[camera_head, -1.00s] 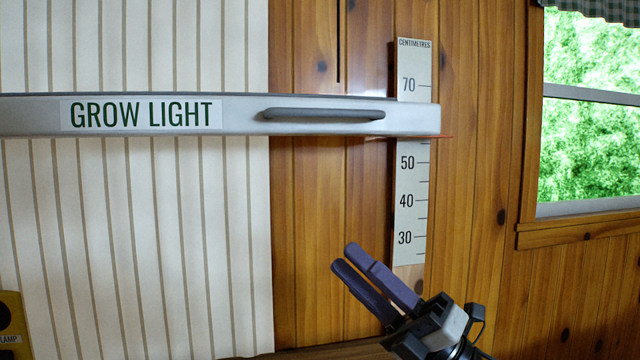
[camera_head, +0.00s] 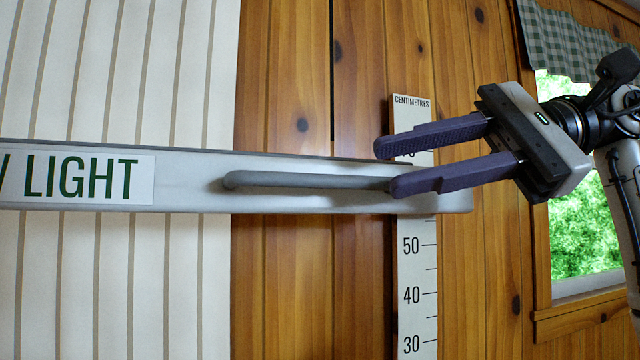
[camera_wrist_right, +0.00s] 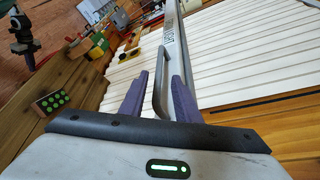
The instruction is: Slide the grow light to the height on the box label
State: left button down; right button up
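The grow light (camera_head: 300,200) is a long pale bar across the wall, with a grey horizontal handle (camera_head: 290,180). Its right end crosses the centimetre scale (camera_head: 417,270), its lower edge a little above the 50 mark. My right gripper (camera_head: 385,168) is open at the handle's right end, one finger above it and one overlapping its end. In the right wrist view the handle (camera_wrist_right: 160,85) shows between the two spread fingers; I see no closed grip. The upper scale numbers are hidden by the light and fingers. No box label is readable. My left gripper is not in view.
A window (camera_head: 580,230) with a checked curtain (camera_head: 570,45) is at the right. White panelling (camera_head: 110,270) lies behind the light at the left. The right wrist view shows a cluttered surface at upper left, with a small box with green dots (camera_wrist_right: 50,102).

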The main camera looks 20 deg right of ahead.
aim_at(349, 178)
jog(key=x, duration=0.9)
jog(key=shift+s+f, duration=0.1)
jog(key=shift+f, duration=0.05)
jog(key=shift+d, duration=0.1)
grip_shut()
